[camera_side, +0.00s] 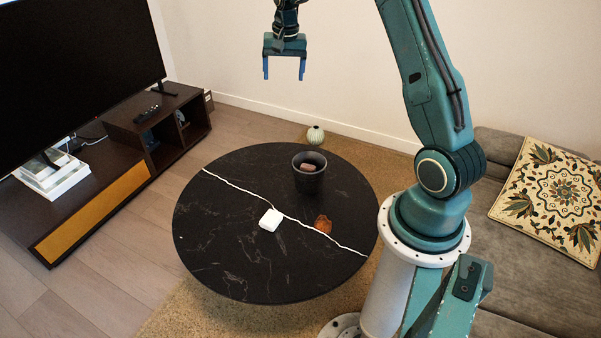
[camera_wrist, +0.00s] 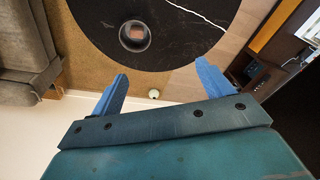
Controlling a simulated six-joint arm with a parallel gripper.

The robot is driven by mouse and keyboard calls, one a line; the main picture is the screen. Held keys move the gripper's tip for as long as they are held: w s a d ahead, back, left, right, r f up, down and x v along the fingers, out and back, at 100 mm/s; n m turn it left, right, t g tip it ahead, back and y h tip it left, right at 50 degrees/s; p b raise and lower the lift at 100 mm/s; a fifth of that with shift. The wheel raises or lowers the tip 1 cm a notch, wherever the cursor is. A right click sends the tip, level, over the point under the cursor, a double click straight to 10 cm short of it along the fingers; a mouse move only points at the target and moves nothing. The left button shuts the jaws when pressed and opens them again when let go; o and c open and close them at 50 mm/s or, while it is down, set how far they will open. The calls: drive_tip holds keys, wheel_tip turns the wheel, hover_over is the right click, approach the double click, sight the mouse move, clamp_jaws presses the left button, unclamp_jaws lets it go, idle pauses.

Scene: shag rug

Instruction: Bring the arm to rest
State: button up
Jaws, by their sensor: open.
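My gripper (camera_side: 285,68) is open and empty, with two blue fingers pointing down. It is raised high above the far side of the round black table (camera_side: 240,255), apart from everything. In the wrist view my gripper (camera_wrist: 160,82) shows its fingers spread wide with nothing between them. The black table (camera_wrist: 100,35) lies below, partly out of that view.
A dark cup (camera_side: 309,180) holding a brownish block (camera_side: 308,167) stands on the table. A white object (camera_side: 271,220) and an orange-brown item (camera_side: 323,224) lie near it. A television (camera_side: 75,70) on a cabinet is left; a sofa (camera_side: 490,250) is right.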

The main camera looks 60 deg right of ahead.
drive_tip(key=s+a+r+n+t, duration=0.1)
drive_tip(key=s+a+r+n, duration=0.2)
drive_tip(key=s+a+r, duration=0.35)
drive_tip(key=s+a+r+n+t, duration=0.1)
drive_tip(key=s+a+r+n, duration=0.2)
drive_tip(key=a+r, duration=0.7)
drive_tip(key=s+a+f+n+t, duration=0.1)
drive_tip(key=s+a+n, duration=0.2)
drive_tip(key=s+a, duration=0.3)
drive_tip(key=s+a+f+n+t, duration=0.1)
drive_tip(key=s+a, duration=0.5)
drive_tip(key=s, duration=0.6)
drive_tip(key=shift+s+a+f+n+y, duration=0.2)
drive_tip(key=shift+f+n+y, duration=0.3)
drive_tip(key=shift+n, duration=0.6)
